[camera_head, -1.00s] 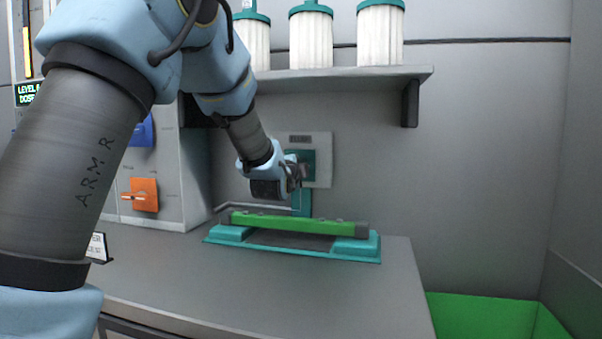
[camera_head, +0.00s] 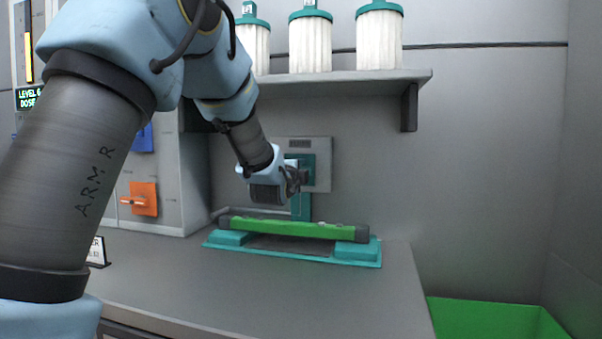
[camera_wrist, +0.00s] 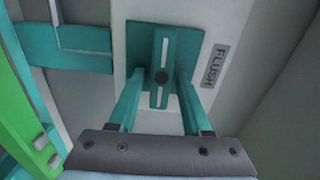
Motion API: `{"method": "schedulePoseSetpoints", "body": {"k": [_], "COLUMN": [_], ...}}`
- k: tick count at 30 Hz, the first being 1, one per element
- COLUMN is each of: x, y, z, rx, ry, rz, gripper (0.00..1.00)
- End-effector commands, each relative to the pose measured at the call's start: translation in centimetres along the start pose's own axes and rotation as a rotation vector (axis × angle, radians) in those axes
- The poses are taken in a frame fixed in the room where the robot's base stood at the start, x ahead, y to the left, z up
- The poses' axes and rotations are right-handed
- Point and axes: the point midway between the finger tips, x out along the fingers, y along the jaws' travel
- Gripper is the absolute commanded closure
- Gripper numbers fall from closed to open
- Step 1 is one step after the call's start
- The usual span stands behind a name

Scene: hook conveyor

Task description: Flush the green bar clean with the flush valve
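The green bar (camera_head: 290,229) with dark end pieces lies across a teal cradle (camera_head: 357,254) on the bench in the head view. Part of it shows at the left edge of the wrist view (camera_wrist: 14,108), with grey studs. The flush valve (camera_wrist: 162,50) is on a wall plate labelled FLUSH, behind the bar. Its slotted teal handle stands upright in the wrist view. My gripper (camera_wrist: 162,80) is at the valve, one teal finger on each side of the handle. The fingers are apart, and narrow gaps seem to show beside the handle. Contact is hard to judge.
A shelf (camera_head: 345,77) with white canisters hangs above the valve. A grey cabinet (camera_head: 190,165) with an orange switch (camera_head: 140,199) stands left. A green bin (camera_head: 485,318) is on the right. The front of the bench (camera_head: 250,290) is clear.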

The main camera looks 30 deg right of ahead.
Motion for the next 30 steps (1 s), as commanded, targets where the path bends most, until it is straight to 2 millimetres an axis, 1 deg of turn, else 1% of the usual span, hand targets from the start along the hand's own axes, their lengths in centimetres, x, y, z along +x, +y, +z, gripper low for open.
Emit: {"method": "schedulePoseSetpoints", "body": {"k": [2, 9, 11, 13, 17, 24, 27, 30], "x": [0.0, -0.1, -0.4, -1.0, -3.2, -8.0, -9.4, -10.3], "y": [0.0, 0.0, 0.0, -0.1, 0.0, 0.0, 0.0, 0.0], "z": [0.0, 0.0, 0.0, 0.0, 0.0, 0.0, 0.0, 0.0], "rx": [0.0, 0.0, 0.0, 0.0, 0.0, -0.002, -0.001, -0.001], "ry": [0.0, 0.0, 0.0, 0.0, 0.001, 0.0, 0.0, 0.0], "rz": [0.0, 0.0, -0.001, -0.001, 0.0, -0.001, -0.001, 0.0], "gripper": [0.43, 0.43, 0.43, 0.43, 0.43, 0.43, 0.43, 0.43]}}
